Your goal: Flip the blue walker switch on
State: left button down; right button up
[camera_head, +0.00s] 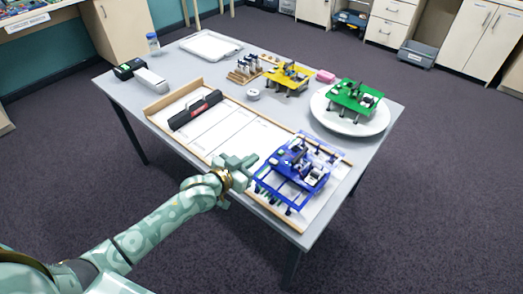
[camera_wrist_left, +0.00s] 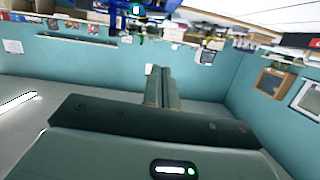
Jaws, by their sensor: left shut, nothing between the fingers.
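The blue walker (camera_head: 308,180), a legged blue frame with dark and light parts on top, stands at the right end of the board on the table. Its switch is too small to make out in the head view. My left gripper (camera_head: 250,161) is shut and empty, just left of the walker, with its tips pointing toward it. In the left wrist view the closed fingers (camera_wrist_left: 166,88) show in the middle. Part of the blue walker (camera_wrist_left: 95,14) shows at the top edge there, with a small cyan spot on it. My right gripper is out of view.
The wood-edged board (camera_head: 232,138) carries a black bar (camera_head: 195,110). A yellow walker (camera_head: 288,78) and a green walker (camera_head: 354,97) on a white round plate (camera_head: 349,124) stand behind. A white tray (camera_head: 210,45) lies at the back left. The board's middle is clear.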

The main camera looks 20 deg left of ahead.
pick_arm(q)
jog(key=shift+p+v, duration=0.3)
jog(key=shift+v, duration=1.4)
jog(key=s+a+f+g+y, duration=0.1)
jog(key=a+f, duration=0.1)
jog(key=f, duration=0.2)
jog(key=s+a+f+g+y, duration=0.1)
jog(key=a+f, duration=0.1)
jog(key=f, duration=0.3)
jog(key=s+a+f+y, duration=0.1)
jog(key=s+a+f, duration=0.1)
jog(key=f, duration=0.2)
jog(key=shift+f+g, duration=0.4)
jog(key=s+a+f+g+y, duration=0.1)
jog(key=s+f+g, duration=0.3)
jog(key=s+f, duration=0.9)
jog(key=s+a+f+g+y, duration=0.1)
jog(key=s+f+g, duration=0.3)
jog(key=s+f, duration=0.95)
jog(key=s+d+r+g, duration=0.1)
jog(key=s+d+g, duration=0.2)
jog(key=s, duration=1.5)
jog(key=shift+s+d+r+n, duration=0.25)
jog(key=shift+s+d+n, duration=0.1)
jog(key=shift+d, duration=0.7)
